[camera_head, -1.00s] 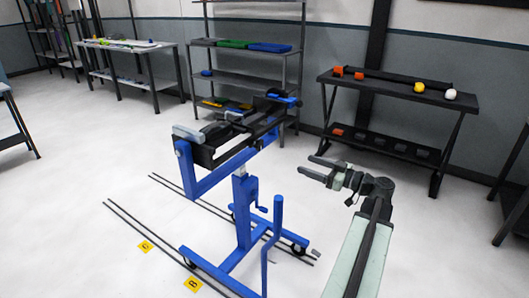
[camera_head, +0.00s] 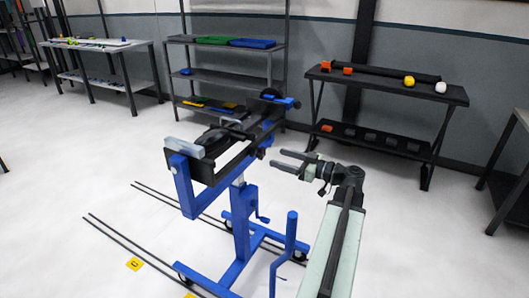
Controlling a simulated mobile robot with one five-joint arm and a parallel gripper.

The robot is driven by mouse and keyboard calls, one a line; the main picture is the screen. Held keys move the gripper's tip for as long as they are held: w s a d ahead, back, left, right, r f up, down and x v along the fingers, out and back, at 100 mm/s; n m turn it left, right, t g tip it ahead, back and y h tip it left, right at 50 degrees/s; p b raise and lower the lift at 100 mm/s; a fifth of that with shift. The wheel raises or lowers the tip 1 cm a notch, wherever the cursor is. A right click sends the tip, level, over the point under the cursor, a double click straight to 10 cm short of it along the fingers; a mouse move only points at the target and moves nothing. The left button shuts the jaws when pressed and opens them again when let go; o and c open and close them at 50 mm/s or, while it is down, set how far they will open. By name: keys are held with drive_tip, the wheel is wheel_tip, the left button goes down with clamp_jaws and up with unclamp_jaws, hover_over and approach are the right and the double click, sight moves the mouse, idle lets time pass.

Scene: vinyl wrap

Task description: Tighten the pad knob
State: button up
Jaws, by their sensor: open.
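A blue wheeled stand (camera_head: 240,228) carries a black, tilted frame with clamp parts (camera_head: 224,140) on top. A pale block (camera_head: 185,147) sits at its near left end, and a small blue part (camera_head: 287,102) is at its far right end. Dark round parts show on the frame, but I cannot tell which one is the pad knob. My gripper (camera_head: 285,161) is open and empty, its two fingers pointing left towards the right side of the frame. It looks apart from the stand, with a gap between the fingertips and the frame.
A blue crank post (camera_head: 290,245) rises from the stand, close to my arm. Floor rails (camera_head: 113,242) run under the stand. A black table (camera_head: 385,87) with coloured pieces and a shelf rack (camera_head: 228,77) stand behind. White floor is open at left.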

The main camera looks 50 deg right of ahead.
sight(264, 152)
drive_tip(key=x, duration=0.7)
drive_tip(key=shift+d, duration=0.15)
drive_tip(key=shift+s+d, duration=0.1)
drive_tip(key=c, duration=1.3)
drive_tip(key=shift+c, duration=0.2)
